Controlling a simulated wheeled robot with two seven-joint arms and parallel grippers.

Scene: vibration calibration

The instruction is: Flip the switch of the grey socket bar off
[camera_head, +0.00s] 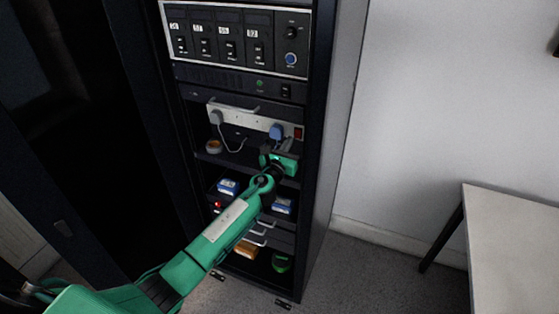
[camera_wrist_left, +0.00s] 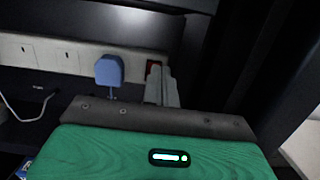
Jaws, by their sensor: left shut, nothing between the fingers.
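The grey socket bar (camera_head: 255,122) is fixed across a shelf bay of the dark rack. In the left wrist view, it (camera_wrist_left: 83,62) runs across the upper left. Its red switch (camera_head: 298,133) is at the bar's right end, and part of it (camera_wrist_left: 153,66) shows behind my fingers in the left wrist view. I cannot tell which way the switch is set. My left gripper (camera_head: 289,146) is shut and empty, just in front of and below the switch. Its fingers (camera_wrist_left: 160,83) partly cover the switch; contact cannot be told. My right gripper is not in view.
A blue plug (camera_head: 276,132) sits in the bar just left of the switch, and a white plug (camera_head: 215,117) with a cable is farther left. A panel of switches (camera_head: 232,43) is above. The rack's right side wall is close. A table (camera_head: 510,220) stands at the right.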

